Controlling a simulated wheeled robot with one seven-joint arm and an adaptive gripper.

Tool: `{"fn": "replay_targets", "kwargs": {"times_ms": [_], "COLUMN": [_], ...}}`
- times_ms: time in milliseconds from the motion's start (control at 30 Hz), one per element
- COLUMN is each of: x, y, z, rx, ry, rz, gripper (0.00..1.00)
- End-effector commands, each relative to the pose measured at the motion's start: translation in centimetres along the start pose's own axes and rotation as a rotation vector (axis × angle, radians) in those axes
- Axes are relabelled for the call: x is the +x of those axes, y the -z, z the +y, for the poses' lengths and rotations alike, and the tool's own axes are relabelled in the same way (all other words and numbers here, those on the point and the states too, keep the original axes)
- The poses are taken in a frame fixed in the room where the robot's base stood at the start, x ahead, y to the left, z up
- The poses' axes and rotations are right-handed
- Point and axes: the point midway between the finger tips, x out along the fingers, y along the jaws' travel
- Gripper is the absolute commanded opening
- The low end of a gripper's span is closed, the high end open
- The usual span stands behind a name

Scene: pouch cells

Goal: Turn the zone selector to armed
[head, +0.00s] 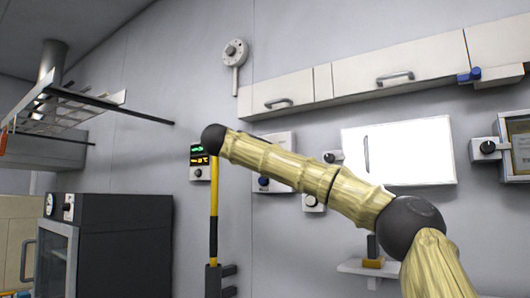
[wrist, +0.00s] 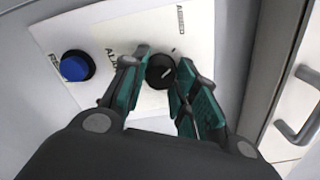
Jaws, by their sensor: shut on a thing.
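The zone selector is a round black knob (wrist: 160,72) on a white label plate (wrist: 150,25) in the wrist view. A short white mark shows on its face. Small rotated print that seems to read "ARMED" stands at the plate's upper right, and larger dark print is at the left, partly hidden by a finger. My gripper (wrist: 163,68) has its green and black fingers on either side of the knob, shut on it. In the head view my arm crosses in front of the wall panel (head: 285,143), and the knob and fingers are hidden.
A blue button (wrist: 75,66) sits left of the knob, close to the left finger. A cabinet handle (wrist: 297,118) is at the right. In the head view, a yellow-black pole (head: 214,215) stands below a display box (head: 200,160).

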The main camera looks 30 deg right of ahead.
Motion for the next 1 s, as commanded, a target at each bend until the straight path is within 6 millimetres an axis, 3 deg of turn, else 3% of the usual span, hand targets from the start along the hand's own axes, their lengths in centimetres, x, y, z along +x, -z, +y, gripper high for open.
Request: {"fn": "replay_targets", "kwargs": {"times_ms": [400,933,967,1000], "x": [-0.05,-0.05,-0.06,-0.06], "y": [-0.02,0.01,0.0,0.0], "z": [0.09,0.25,0.25,0.25], "rx": [-0.178,-0.2,-0.2,-0.2], "ry": [0.0,-0.002,-0.002,-0.002], "rz": [-0.001,0.0,0.0,0.0], "gripper": [0.05,0.05,0.33,0.4]}}
